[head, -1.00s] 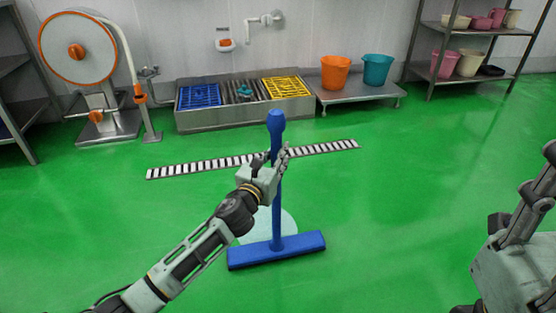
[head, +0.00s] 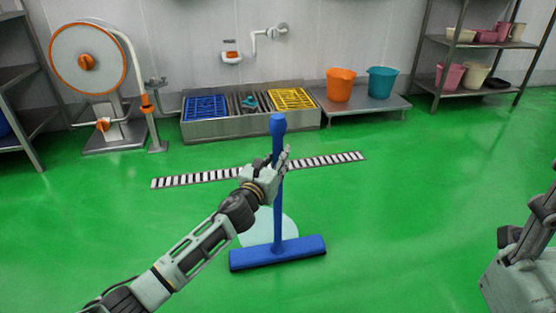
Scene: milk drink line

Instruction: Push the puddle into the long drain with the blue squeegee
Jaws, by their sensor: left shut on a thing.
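The blue squeegee (head: 278,253) stands upright in the middle of the head view, its wide head low near the floor. My left gripper (head: 276,172) is shut on its handle, partway up. The pale puddle (head: 254,234) lies on the floor just behind the squeegee head and is partly hidden by the handle and head. The long drain (head: 205,176) runs across the floor behind the puddle, slanting up to the right; my gripper and the handle hide part of its middle. My right arm shows at the right edge, but its gripper cannot be made out.
A steel wash station (head: 230,127) with blue and yellow grates stands by the back wall. An orange bucket (head: 340,86) and a teal bucket (head: 382,83) stand on a low steel platform (head: 360,107). A hose reel (head: 88,60) is at the left. Green floor around the drain is clear.

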